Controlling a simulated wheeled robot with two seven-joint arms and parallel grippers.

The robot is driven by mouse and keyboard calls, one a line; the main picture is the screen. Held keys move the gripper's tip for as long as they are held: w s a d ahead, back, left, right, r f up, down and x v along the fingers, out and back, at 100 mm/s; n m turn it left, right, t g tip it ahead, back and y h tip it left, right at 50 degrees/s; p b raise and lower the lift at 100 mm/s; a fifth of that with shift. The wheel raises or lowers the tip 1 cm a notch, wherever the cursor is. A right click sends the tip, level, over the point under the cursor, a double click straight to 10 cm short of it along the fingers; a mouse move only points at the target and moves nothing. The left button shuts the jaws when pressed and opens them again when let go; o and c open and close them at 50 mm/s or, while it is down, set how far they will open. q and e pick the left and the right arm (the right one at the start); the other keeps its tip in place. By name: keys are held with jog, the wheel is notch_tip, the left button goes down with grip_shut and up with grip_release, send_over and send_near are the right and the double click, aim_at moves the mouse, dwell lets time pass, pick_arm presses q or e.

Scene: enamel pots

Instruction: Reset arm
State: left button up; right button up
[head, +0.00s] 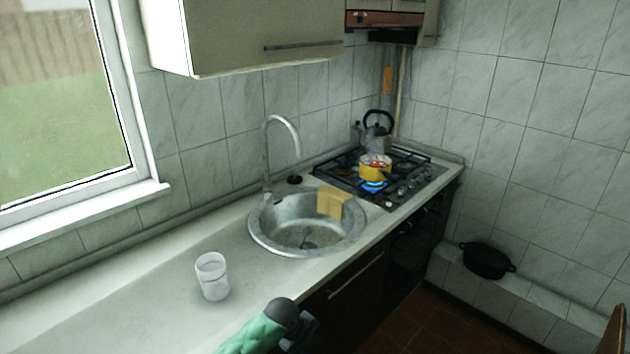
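Neither of my grippers can be made out in the head view. A green piece with a rounded dark grey end (265,328) rises from the bottom edge in front of the counter; it looks like part of my arm, but I cannot tell which part. A small yellow pot (375,170) with something red in it stands on the front of the stove (410,187), over a lit blue flame. A dark pot (487,261) sits on the low tiled ledge at the right.
A kettle (376,128) stands at the back of the stove. A round metal sink (285,240) with a tall tap (267,150) has a yellow cloth (333,203) over its rim. A white cup (212,277) stands on the counter (130,300), which is otherwise clear at left. A wooden edge (613,330) shows at lower right.

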pick_arm(q)
jog(key=s+a+f+n+b, duration=0.1)
jog(key=s+a+f+n, duration=0.1)
jog(key=s+f+n, duration=0.45)
jog(key=s+a+f+n+b, duration=0.1)
jog(key=s+a+f+n, duration=0.15)
jog(key=f, duration=0.65)
jog(key=s+a+f+n+b, duration=0.1)
jog(key=s+a+f+n, duration=0.1)
jog(key=s+f+n, duration=0.45)
jog(key=s+a+f+n+y+b, duration=0.1)
jog(key=s+a+f+n, duration=0.3)
jog(key=s+f, duration=0.5)
jog(key=s+a+f+n+y+b, duration=0.2)
jog(key=s+a+f+n, duration=0.3)
jog(key=s+f, duration=0.5)
jog(key=s+a, duration=0.1)
jog(key=s, duration=0.1)
jog(key=shift+s+g+y, duration=0.3)
pick_arm(e)
jog(key=w+a+r, duration=0.4)
jog(key=w+r, duration=0.3)
jog(key=r, duration=0.4)
jog(key=shift+w+r, duration=0.25)
jog(key=shift+w, duration=0.1)
pick_arm(q)
jog(key=shift+w+r+n, duration=0.15)
jog(key=shift+n, duration=0.1)
pick_arm(e)
jog(key=shift+w, duration=0.1)
